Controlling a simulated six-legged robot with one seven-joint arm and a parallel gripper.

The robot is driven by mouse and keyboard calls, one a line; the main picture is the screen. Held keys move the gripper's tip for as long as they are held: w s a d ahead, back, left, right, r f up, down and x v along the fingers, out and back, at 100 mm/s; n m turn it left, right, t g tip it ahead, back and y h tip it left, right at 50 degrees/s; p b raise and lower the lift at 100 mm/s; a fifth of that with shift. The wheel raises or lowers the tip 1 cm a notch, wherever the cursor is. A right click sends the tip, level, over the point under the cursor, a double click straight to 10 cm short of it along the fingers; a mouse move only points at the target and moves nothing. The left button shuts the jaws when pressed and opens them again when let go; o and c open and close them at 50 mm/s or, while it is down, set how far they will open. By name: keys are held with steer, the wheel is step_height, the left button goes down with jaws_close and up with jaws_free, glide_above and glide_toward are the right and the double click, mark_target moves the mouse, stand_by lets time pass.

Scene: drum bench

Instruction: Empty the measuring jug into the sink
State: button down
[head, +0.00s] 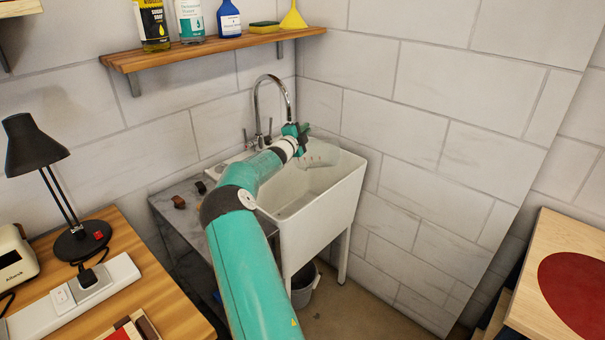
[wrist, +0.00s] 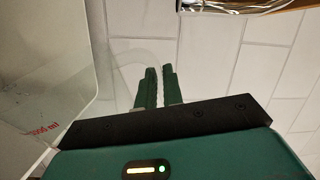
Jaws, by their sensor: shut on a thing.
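The measuring jug (head: 338,158) is clear and hard to make out in the head view. It is held over the white sink (head: 330,212) and looks tilted, with its body to the right of my gripper (head: 297,138). In the wrist view the jug (wrist: 45,75) fills the left side, with red print on its wall. My gripper's green fingers (wrist: 157,88) are close together on its faint clear handle. Whether any liquid is in the jug or running out cannot be told. The sink's near left part is partly behind my arm.
A chrome tap (head: 270,100) rises behind my gripper. A wooden shelf (head: 215,50) with bottles, a sponge and a yellow funnel (head: 293,18) hangs above. A grey bucket (head: 303,287) stands under the sink. A desk with a black lamp (head: 50,175) is at left.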

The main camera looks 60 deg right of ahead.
mark_target(325, 140)
steer(key=shift+s+d+f+m, duration=0.1)
steer(key=shift+s+d+m, duration=0.05)
steer(key=shift+s+m, duration=0.85)
steer(key=shift+s+d+f+m, duration=0.1)
steer(key=shift+s+m, duration=0.5)
steer(key=shift+s, duration=0.7)
steer(key=s+m, duration=0.1)
steer(key=s+f+m, duration=0.1)
steer(key=s, duration=0.1)
steer(key=shift+s+d+f+m, duration=0.1)
steer(key=shift+s+d+m, duration=0.05)
steer(key=shift+s+m, duration=0.15)
steer(key=s+r+m+g, duration=0.1)
steer(key=s+r+m, duration=0.1)
steer(key=s+m, duration=0.7)
steer(key=s+d+f+m, duration=0.1)
steer(key=s+f+m, duration=0.6)
steer(key=s, duration=0.1)
steer(key=shift+d+m+y, duration=0.3)
steer(key=shift+s, duration=0.1)
